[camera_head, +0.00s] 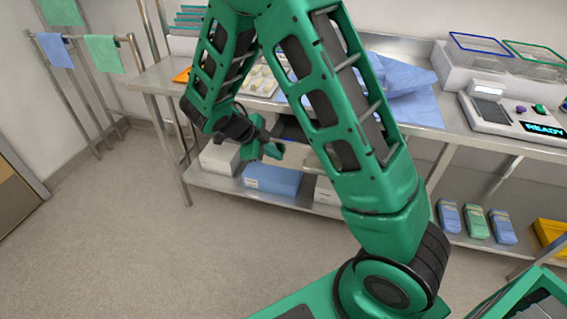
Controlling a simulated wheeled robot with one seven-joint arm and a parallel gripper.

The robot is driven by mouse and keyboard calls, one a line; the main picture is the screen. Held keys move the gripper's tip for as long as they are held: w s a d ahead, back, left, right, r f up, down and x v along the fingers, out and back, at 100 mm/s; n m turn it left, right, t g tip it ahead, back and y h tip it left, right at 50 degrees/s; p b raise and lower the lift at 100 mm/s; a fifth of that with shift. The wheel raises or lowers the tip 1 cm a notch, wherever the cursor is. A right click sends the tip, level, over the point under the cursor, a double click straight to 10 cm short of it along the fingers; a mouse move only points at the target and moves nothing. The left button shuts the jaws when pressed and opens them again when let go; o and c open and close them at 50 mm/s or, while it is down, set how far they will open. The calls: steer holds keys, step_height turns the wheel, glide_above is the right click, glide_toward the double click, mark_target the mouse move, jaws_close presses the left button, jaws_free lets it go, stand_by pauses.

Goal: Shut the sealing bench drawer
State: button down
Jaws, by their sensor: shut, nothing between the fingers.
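The steel bench (408,132) runs along the back wall. A grey drawer-like part (297,154) shows under its top, mostly hidden behind my green arm. I cannot tell how far out it stands. My gripper (270,151) is at the bench's front, below the top's edge and just left of that part. Its fingers are shut with nothing between them. Whether the fingers touch the drawer cannot be told.
On the bench are blue wrap sheets (407,100), wire baskets (535,62) and a machine reading READY (490,111). The lower shelf holds a blue box (272,180) and small packs (475,223). A rail with cloths (103,54) stands left. The floor (190,250) in front is clear.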

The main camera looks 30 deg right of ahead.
steer(key=w+d, duration=1.1)
steer(key=shift+w, duration=0.25)
steer(key=shift+w+d+r, duration=0.1)
steer(key=shift+w+d, duration=0.25)
steer(key=shift+d, duration=0.1)
